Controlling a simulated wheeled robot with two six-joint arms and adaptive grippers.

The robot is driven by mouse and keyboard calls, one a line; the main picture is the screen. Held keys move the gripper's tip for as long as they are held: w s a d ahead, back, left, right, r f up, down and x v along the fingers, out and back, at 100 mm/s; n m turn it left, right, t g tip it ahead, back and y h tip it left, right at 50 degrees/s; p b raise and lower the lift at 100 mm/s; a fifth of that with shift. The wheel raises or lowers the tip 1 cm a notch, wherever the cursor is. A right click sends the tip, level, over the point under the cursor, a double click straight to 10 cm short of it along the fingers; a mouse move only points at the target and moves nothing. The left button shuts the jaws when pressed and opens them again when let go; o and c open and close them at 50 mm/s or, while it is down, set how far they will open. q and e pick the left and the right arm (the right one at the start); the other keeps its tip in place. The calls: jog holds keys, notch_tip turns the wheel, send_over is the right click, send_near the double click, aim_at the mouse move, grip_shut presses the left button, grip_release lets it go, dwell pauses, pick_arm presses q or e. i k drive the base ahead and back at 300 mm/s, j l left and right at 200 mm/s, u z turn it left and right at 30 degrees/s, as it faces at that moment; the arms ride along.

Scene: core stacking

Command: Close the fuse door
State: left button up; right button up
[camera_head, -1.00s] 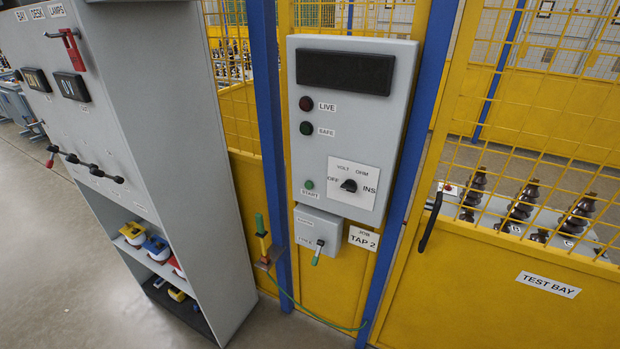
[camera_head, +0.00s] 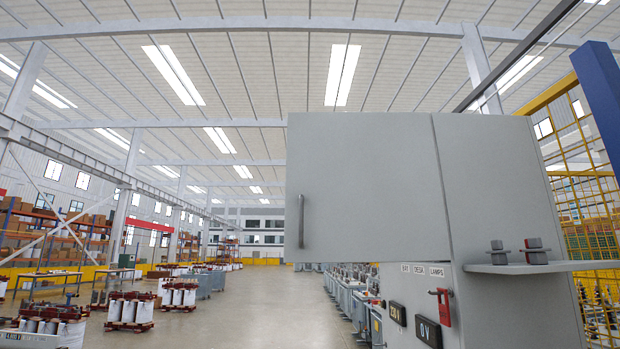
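A flat grey door (camera_head: 370,185) with a vertical bar handle (camera_head: 301,221) near its left edge fills the middle of the head view. It appears to be the fuse door. It stands swung out to the left from the upper part of the tall grey cabinet (camera_head: 500,170), above the front with the lamp labels. The door's right edge meets the cabinet at a vertical seam. The space behind the door is hidden. Neither of my grippers is in view.
A small grey shelf (camera_head: 560,267) with two dark fittings juts from the cabinet's right side. Below the door are a red handle (camera_head: 444,306) and dark display boxes (camera_head: 428,331). Yellow mesh fencing (camera_head: 585,200) stands at right. An open aisle (camera_head: 260,300) lies left.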

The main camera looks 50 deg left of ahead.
aim_at(362, 187)
jog(key=k+u, duration=0.1)
jog(key=u, duration=1.25)
